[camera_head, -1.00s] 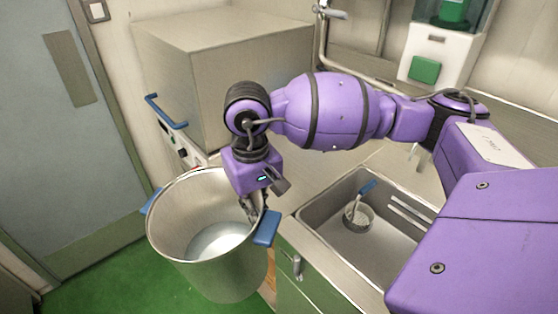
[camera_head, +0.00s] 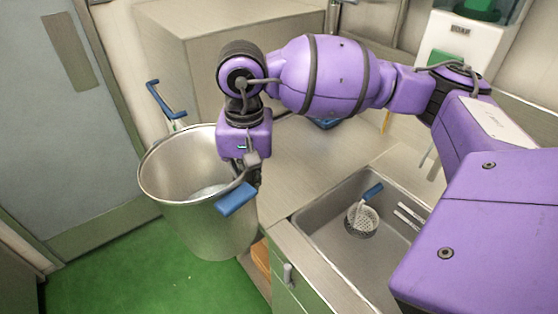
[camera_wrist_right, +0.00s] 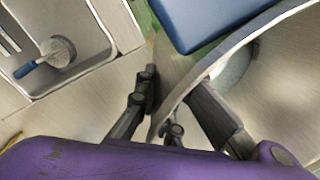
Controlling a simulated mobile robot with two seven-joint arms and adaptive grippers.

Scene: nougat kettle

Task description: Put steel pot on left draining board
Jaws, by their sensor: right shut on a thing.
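The large steel pot (camera_head: 212,235) hangs at the left in the head view, roughly upright, above the green floor. Its near blue handle (camera_head: 236,198) also shows in the wrist view (camera_wrist_right: 208,18). My right gripper (camera_head: 244,178) is shut on the pot's rim beside that handle. In the wrist view its fingers (camera_wrist_right: 177,95) sit on either side of the pot wall. The left draining board (camera_head: 310,180) is the bare steel counter left of the sink; the pot is left of it, not over it. My left gripper is not in view.
A green cabinet front (camera_head: 288,272) is below the counter. A small blue thing (camera_head: 325,123) lies partly behind my arm.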

